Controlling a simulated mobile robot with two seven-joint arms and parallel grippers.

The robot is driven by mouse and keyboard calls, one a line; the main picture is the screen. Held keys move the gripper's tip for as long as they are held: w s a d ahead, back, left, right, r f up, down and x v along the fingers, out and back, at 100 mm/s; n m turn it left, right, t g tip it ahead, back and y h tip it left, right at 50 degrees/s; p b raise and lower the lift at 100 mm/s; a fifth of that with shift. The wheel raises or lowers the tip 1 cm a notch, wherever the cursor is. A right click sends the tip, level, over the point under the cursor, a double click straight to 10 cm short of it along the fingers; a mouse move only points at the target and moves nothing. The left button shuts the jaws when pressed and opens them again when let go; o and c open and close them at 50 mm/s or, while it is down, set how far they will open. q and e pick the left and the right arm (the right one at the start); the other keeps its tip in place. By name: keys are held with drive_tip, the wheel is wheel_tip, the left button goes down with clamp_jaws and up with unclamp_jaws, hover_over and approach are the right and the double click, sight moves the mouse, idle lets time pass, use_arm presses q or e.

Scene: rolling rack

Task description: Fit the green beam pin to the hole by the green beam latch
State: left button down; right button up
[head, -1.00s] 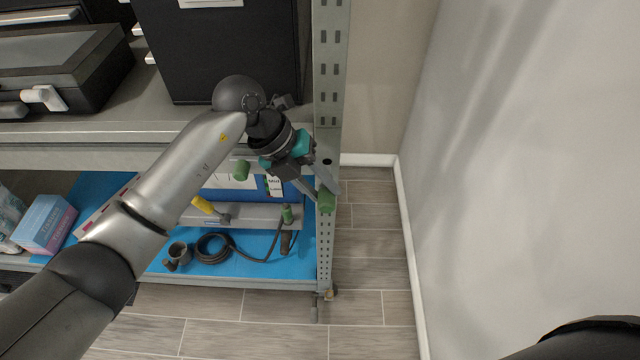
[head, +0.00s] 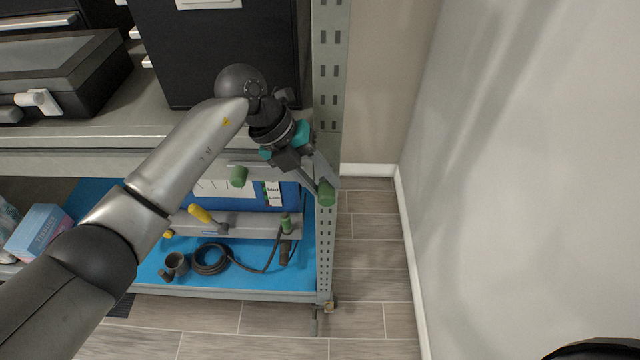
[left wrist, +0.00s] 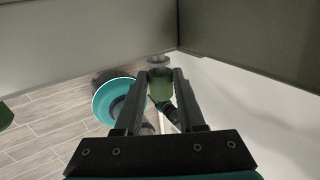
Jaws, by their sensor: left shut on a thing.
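My left gripper (head: 322,178) hangs in front of the rack's right upright (head: 326,240), below the upper shelf's front edge. Its fingers are shut on the green beam pin (head: 327,195), a short green cylinder; the pin also shows between the fingertips in the left wrist view (left wrist: 160,86). Another green cylinder, likely the green beam latch (head: 238,177), sits left of the gripper by a grey bar under the upper shelf. A green piece also shows at the left edge of the left wrist view. The hole is not visible; the gripper covers that area. My right gripper is out of view.
The lower shelf (head: 215,282) holds a yellow-handled tool (head: 201,214), a coiled black cable (head: 210,260) and a small green-topped item (head: 286,224). A black case (head: 60,75) and a dark cabinet (head: 225,55) stand above. Floor is clear between rack and wall (head: 520,180).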

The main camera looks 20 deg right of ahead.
use_arm(q)
drive_tip(key=shift+w+d+b, duration=0.15)
drive_tip(key=shift+w+b, duration=0.15)
drive_tip(key=shift+w, duration=0.05)
drive_tip(key=shift+w+d, duration=0.1)
drive_tip(key=shift+w, duration=0.15)
drive_tip(key=shift+w+d+b, duration=0.2)
drive_tip(key=shift+w+b, duration=0.5)
drive_tip(key=shift+b, duration=0.25)
drive_tip(key=shift+c, duration=2.2)
unclamp_jaws()
drive_tip(key=shift+w, duration=0.1)
drive_tip(key=shift+r, duration=0.1)
drive_tip(key=p+v, duration=0.2)
drive_tip(key=v, duration=1.3)
drive_tip(key=shift+a, duration=0.1)
